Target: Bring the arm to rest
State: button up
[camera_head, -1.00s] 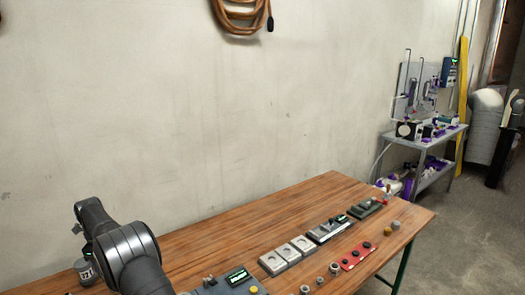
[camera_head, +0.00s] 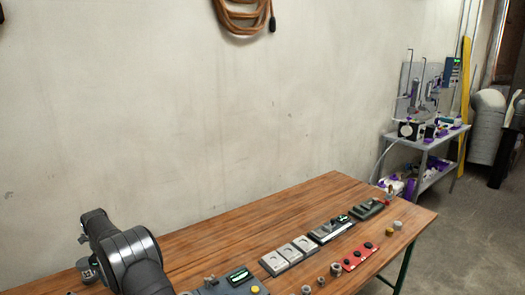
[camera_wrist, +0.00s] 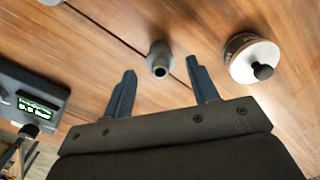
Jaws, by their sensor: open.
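My gripper (camera_wrist: 162,86) is open in the wrist view, its two dark blue fingers spread wide with nothing between them. A small grey pipe fitting (camera_wrist: 159,60) stands on the wooden table just beyond the fingertips, apart from them. A round container with a white top and black knob (camera_wrist: 254,62) stands to the right of the right finger. In the head view my dark arm shows at the lower left; the gripper itself is hidden there.
A grey box with a green display (camera_head: 238,276) shows in the wrist view too (camera_wrist: 36,98). Grey blocks (camera_head: 285,257), a red strip (camera_head: 361,256) and small fittings (camera_head: 336,269) lie along the wooden table (camera_head: 260,220). The table's back left is clear. A shelf cart (camera_head: 428,140) stands beyond.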

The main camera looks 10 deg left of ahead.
jog(key=shift+r, duration=0.9)
jog(key=w+d+r, duration=0.4)
jog(key=d+r, duration=0.3)
jog(key=d, duration=0.4)
jog(key=w+d, duration=0.3)
jog(key=d, duration=1.3)
jog(key=shift+n, duration=0.4)
jog(key=s+a+f, duration=0.1)
jog(key=a+f, duration=0.1)
jog(key=a, duration=0.1)
jog(key=a+f, duration=0.3)
jog(key=a, duration=0.1)
jog(key=s+a+f, duration=0.1)
jog(key=a+f, duration=0.1)
jog(key=a, duration=0.2)
jog(key=shift+s+a+f, duration=0.1)
jog(key=shift+s+f, duration=0.25)
jog(key=shift+a+f, duration=0.1)
jog(key=shift+f, duration=1.4)
